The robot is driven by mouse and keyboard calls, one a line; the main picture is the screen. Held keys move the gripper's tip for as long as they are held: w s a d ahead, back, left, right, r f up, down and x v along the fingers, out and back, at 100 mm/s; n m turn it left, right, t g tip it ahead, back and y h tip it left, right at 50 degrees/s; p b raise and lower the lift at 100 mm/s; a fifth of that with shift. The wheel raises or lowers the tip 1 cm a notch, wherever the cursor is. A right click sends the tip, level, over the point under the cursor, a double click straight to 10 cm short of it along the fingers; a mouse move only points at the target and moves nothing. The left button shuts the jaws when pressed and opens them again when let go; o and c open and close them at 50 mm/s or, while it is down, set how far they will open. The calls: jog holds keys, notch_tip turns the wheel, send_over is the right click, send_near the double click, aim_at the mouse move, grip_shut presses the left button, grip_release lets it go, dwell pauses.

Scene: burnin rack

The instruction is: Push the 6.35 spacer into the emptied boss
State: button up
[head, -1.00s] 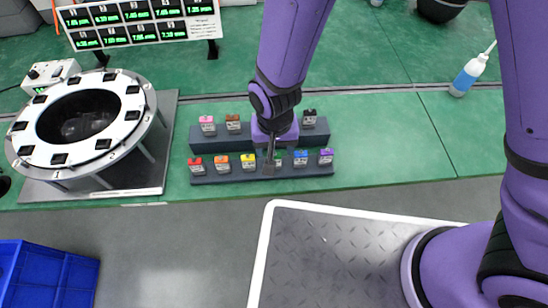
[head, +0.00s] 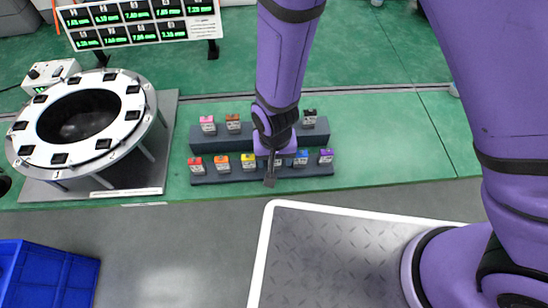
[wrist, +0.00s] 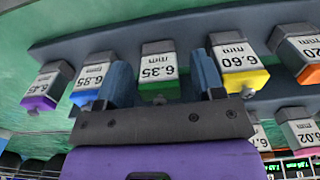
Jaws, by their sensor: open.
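The 6.35 spacer (wrist: 158,75), a grey block with a white label and a green end, sits in the rack row in the wrist view. My gripper (wrist: 161,72) is open, with one blue finger on each side of this spacer; I cannot tell whether they touch it. In the head view my gripper (head: 270,178) is at the front rack row and mostly hides the spacer. The white ring fixture (head: 80,153) with dark bosses around it stands at the left; which boss is emptied cannot be told.
The orange-tagged spacer (head: 221,163), yellow 6.60 spacer (wrist: 239,68) and blue-tagged spacer (wrist: 92,80) stand in the same row, close to my fingers. A display board (head: 140,22) stands behind. A blue crate (head: 50,275) is at the lower left. The green bench right of the rack is clear.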

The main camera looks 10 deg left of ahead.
jog(key=shift+c, duration=0.3)
dwell(0.4)
grip_shut()
jog(key=shift+r, duration=3)
jog(key=c, duration=0.5)
grip_release()
jog(key=c, duration=0.4)
jog(key=shift+c, duration=0.2)
